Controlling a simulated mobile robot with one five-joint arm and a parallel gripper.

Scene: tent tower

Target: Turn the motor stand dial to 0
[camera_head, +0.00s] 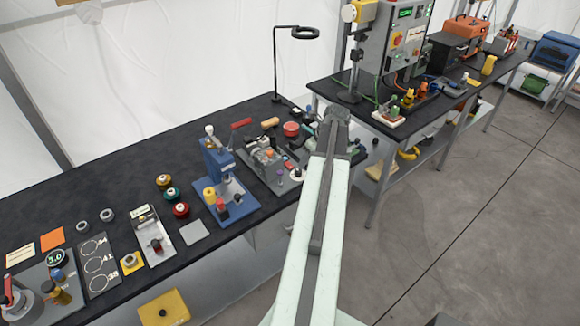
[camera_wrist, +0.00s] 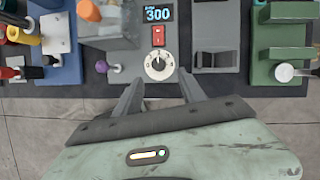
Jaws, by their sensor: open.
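The motor stand dial (camera_wrist: 159,66) is a round white knob with a dark centre mark and small numerals around it. Its mark seems to point upward, but the exact setting is too small to read. Above it sit a red rocker switch (camera_wrist: 158,36) and a display (camera_wrist: 158,13) reading 300. My gripper (camera_wrist: 160,80) is open, its two dark fingers just in front of the dial on either side, apart from it. In the head view my gripper (camera_head: 336,115) extends over the bench's right end, near the grey motor stand (camera_head: 262,160).
A blue press (camera_head: 222,172), spools and trays line the black bench (camera_head: 120,160).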

